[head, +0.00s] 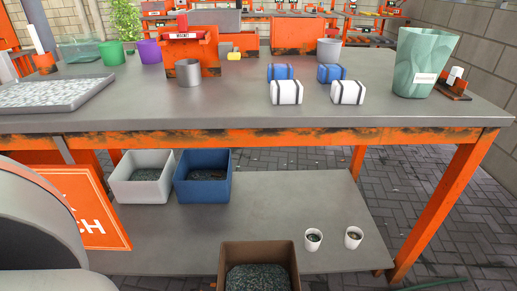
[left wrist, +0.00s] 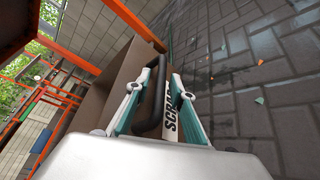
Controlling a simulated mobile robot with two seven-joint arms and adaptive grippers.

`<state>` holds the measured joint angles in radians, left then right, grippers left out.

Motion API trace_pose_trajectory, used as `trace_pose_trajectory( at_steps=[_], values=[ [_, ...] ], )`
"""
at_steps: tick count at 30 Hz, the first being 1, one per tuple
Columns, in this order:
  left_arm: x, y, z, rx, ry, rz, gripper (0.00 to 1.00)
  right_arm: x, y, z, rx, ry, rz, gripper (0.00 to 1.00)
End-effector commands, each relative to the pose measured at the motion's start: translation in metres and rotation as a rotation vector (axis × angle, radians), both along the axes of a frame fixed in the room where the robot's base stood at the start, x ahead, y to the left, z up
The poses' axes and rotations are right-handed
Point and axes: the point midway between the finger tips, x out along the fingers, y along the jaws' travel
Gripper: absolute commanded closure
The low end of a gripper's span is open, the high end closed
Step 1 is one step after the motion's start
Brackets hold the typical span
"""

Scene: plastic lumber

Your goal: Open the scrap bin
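In the left wrist view a brown box-like body, the scrap bin (left wrist: 127,68), lies beyond my gripper. A black bar handle (left wrist: 155,112) curves out from its face. A white label (left wrist: 169,108), partly covered by a finger, shows the start of the word SCRAP. My left gripper (left wrist: 162,72) has its teal fingers on both sides of the handle, closed in on it. The finger contact is partly hidden. The bin with this handle cannot be made out in the head view. My right gripper is in neither view.
In the head view a grey-topped workbench (head: 250,105) carries a green bin (head: 425,62), blue and white bundles and a tray (head: 55,95). Its lower shelf (head: 190,245) holds a white box (head: 135,192), a blue box (head: 203,192) and cups. A brown box (head: 258,251) with dark flakes stands in front.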

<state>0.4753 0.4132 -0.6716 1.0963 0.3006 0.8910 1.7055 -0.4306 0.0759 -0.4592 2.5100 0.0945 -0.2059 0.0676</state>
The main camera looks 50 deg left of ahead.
Motion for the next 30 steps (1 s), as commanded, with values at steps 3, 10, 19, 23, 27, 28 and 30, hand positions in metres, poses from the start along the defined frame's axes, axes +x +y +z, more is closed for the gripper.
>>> trace_pose_trajectory(
  at_steps=[3,10,19,23,27,28,30],
  values=[
    [0.0,0.0,0.0,0.0,0.0,-0.001,0.74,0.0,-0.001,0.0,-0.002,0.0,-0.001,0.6],
    [0.001,-0.001,0.001,-0.001,-0.002,-0.001,0.74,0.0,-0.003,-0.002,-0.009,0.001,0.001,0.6],
    [0.0,-0.001,0.023,-0.001,-0.002,-0.002,0.74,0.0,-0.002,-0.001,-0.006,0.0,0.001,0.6],
    [0.001,0.0,0.044,-0.004,-0.006,0.0,0.74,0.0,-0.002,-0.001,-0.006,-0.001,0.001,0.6],
    [0.002,0.0,0.066,-0.005,-0.008,0.003,0.74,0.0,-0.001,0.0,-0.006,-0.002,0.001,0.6],
    [0.002,0.0,0.07,-0.004,-0.009,0.002,0.74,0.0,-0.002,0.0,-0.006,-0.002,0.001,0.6],
    [0.001,0.0,0.079,-0.003,-0.006,0.001,0.74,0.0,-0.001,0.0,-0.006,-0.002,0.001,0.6]
  ],
)
